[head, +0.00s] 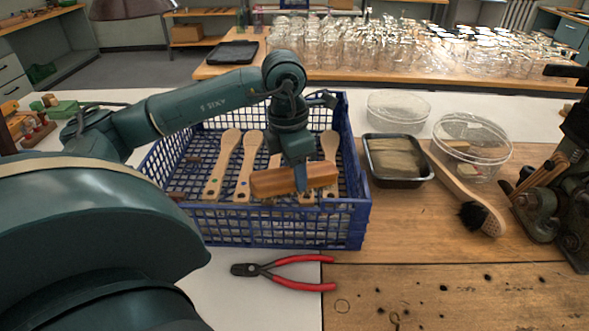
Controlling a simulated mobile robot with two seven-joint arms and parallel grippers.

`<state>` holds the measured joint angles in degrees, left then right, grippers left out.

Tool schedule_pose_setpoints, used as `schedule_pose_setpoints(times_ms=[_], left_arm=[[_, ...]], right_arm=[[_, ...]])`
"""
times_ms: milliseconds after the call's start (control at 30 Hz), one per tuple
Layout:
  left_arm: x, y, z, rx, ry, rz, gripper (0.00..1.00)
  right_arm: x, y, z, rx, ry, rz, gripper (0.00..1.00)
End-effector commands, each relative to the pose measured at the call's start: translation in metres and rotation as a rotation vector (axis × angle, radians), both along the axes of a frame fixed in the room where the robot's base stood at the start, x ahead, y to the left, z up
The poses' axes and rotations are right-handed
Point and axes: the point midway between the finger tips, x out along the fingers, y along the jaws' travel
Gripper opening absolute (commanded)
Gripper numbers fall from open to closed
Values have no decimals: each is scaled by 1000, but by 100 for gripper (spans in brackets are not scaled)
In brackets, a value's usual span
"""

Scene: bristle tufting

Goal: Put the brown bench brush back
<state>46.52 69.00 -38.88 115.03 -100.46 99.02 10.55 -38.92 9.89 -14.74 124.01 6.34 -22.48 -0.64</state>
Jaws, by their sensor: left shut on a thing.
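The brown bench brush (268,184) shows as a brown wooden block; I cannot make out bristles on it. My left gripper (301,182) is shut on it near its middle and points down. The brush lies nearly level in the jaws, over the front part of the blue plastic crate (285,229). I cannot tell whether it touches anything in the crate. Several pale wooden paddle-shaped handles (222,166) with coloured dots lean in the crate behind and beside the brush. My right gripper is not in view.
Red-handled pliers (290,271) lie in front of the crate. A dark tray with pale bristle material (397,160), clear round tubs (470,146) and a long-handled brush with black bristles (470,200) stand to the right. A dark machine (560,200) is at the far right. The front right wood is clear.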

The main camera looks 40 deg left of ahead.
Motion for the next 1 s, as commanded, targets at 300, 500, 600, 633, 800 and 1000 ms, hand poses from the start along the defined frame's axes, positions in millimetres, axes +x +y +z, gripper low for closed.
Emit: schedule_pose_setpoints(times_ms=[300, 500, 600, 633, 800, 1000], left_arm=[[-2, 0, -4, 1, 13, -1, 62], [-2, 0, -3, 1, 11, 0, 63], [-2, 0, 0, 1, 10, 0, 63], [-2, 0, 2, 1, 8, 0, 63], [-3, 1, 28, 0, 4, 0, 63], [-6, 2, 73, 0, 4, -1, 63]], right_arm=[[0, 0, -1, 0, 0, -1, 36], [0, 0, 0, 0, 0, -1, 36], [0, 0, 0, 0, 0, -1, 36], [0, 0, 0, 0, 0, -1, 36], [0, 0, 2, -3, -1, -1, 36], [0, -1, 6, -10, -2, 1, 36]])
